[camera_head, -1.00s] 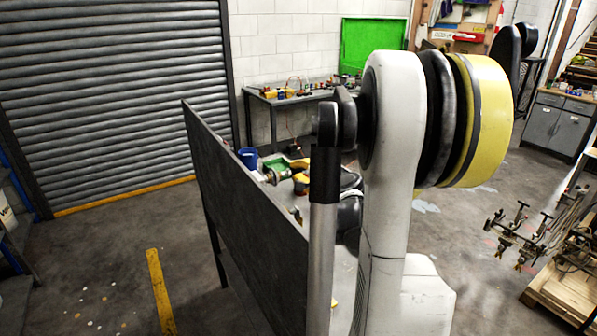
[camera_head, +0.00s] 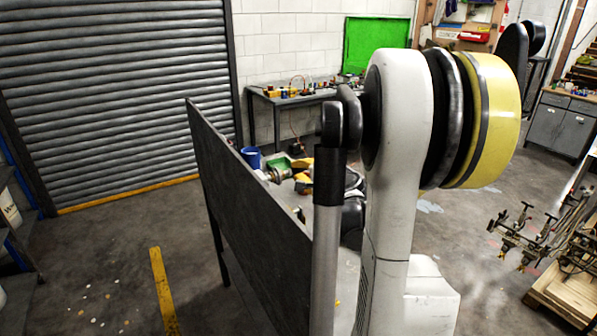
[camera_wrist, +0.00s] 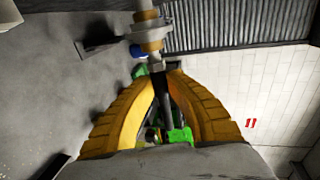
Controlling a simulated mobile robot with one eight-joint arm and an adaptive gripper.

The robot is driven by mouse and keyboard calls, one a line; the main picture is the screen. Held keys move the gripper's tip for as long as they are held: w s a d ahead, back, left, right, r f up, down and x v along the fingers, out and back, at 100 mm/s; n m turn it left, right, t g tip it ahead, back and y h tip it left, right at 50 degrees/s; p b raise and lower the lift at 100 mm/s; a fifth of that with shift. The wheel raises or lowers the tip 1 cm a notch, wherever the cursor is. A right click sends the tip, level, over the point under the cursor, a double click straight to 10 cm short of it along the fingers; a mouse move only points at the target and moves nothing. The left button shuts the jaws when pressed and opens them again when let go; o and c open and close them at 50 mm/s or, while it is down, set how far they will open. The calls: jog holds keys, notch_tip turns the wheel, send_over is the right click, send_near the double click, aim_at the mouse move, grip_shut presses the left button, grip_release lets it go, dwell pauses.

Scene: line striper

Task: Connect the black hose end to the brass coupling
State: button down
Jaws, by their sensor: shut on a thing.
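In the wrist view my gripper (camera_wrist: 164,74) has its two yellow fingers closed around the black hose end (camera_wrist: 166,100), a dark slim piece running down between them. Its small tip sticks out just beyond the fingertips. The brass coupling (camera_wrist: 148,33) is just above the tip in the picture, on a pale fitting with brass-coloured rings. The tip looks very close to the coupling's lower end; I cannot tell whether they touch. In the head view my arm and the dark panel hide most of this area, and I cannot make out the hose end or coupling there.
A dark upright panel (camera_head: 245,205) stands left of my arm. Behind it are a blue container (camera_head: 250,157) and cluttered green and yellow parts. A workbench (camera_head: 290,98) stands at the back wall. Clamps (camera_head: 520,235) and a pallet are at the right. The left floor is mostly open.

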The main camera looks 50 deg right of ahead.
jog(key=shift+w+a, duration=0.25)
jog(key=shift+a, duration=0.55)
jog(key=c, duration=1)
grip_release()
jog(key=shift+s, duration=0.1)
jog(key=shift+p+v, duration=0.8)
jog(key=shift+v, duration=2.65)
